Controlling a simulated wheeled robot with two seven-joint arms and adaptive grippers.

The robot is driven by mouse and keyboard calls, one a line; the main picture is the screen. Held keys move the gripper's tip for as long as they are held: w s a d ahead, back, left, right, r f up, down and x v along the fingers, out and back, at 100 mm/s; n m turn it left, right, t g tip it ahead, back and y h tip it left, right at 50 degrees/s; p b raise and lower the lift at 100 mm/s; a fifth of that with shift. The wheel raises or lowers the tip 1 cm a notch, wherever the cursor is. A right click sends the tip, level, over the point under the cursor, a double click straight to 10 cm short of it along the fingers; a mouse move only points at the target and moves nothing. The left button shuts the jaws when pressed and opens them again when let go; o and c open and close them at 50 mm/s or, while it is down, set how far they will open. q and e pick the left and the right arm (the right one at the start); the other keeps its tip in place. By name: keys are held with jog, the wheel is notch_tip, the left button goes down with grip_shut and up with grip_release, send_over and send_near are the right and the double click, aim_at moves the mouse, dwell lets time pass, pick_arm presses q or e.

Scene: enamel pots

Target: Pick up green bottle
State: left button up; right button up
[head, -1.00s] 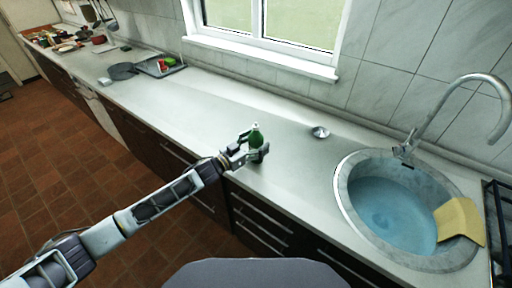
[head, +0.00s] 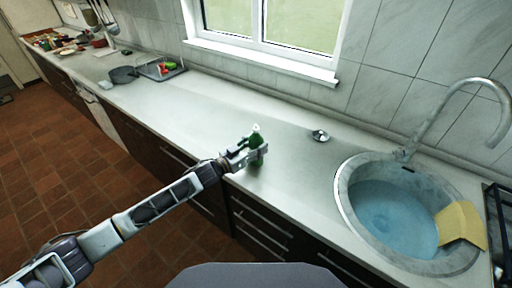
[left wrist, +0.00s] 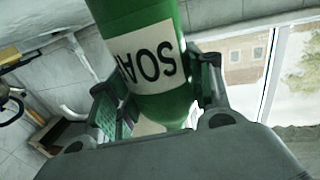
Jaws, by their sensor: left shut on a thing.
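The green bottle (head: 257,150) with a pale cap is near the front edge of the counter, upright in the head view. My left gripper (head: 250,153) has its fingers on both sides of the bottle and is shut on it. In the left wrist view the bottle (left wrist: 165,105) fills the space between the fingers (left wrist: 158,92), with a white SOAP label facing the camera. Whether its base touches the counter is hard to tell. My right gripper is not in view.
A round sink (head: 347,200) with water and a tall faucet (head: 468,82) lies to the right, with a yellow cloth (head: 462,226) on its rim. A small metal object (head: 320,136) lies behind. The counter (head: 200,112) left of the bottle is clear.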

pick_arm(q)
notch_tip(320, 180, up, 10)
jog(key=shift+f, duration=0.25)
jog(key=shift+d, duration=0.15)
dwell(0.9)
